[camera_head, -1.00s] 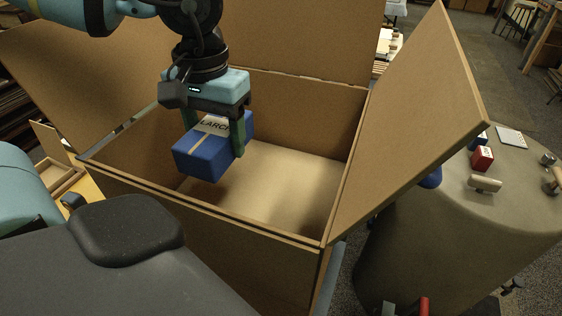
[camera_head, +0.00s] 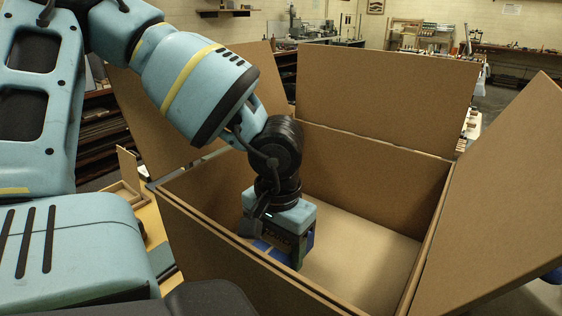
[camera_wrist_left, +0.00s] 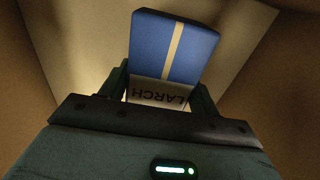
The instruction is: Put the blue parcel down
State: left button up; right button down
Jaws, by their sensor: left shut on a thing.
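The blue parcel (camera_wrist_left: 168,46) has a tan band and a white label reading LARCH. It sits between the fingers of my left gripper (camera_wrist_left: 160,88), which is shut on it. In the head view my left gripper (camera_head: 280,245) is down inside a large open cardboard box (camera_head: 395,235). There the parcel (camera_head: 309,242) is mostly hidden behind the gripper and the box's near wall. I cannot tell whether the parcel touches the box floor. My right gripper is not in view.
The box's flaps stand open, with a tall back flap (camera_head: 385,95) and a wide right flap (camera_head: 500,190). The box floor right of the gripper is bare. Shelves and benches stand in the background. A wooden tray (camera_head: 125,195) lies left of the box.

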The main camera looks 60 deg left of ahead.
pick_arm(q)
jog(key=shift+f+b, duration=0.3)
jog(key=shift+f, duration=1.5)
jog(key=shift+f, duration=0.2)
jog(key=o, duration=1.2)
jog(key=shift+r, duration=0.1)
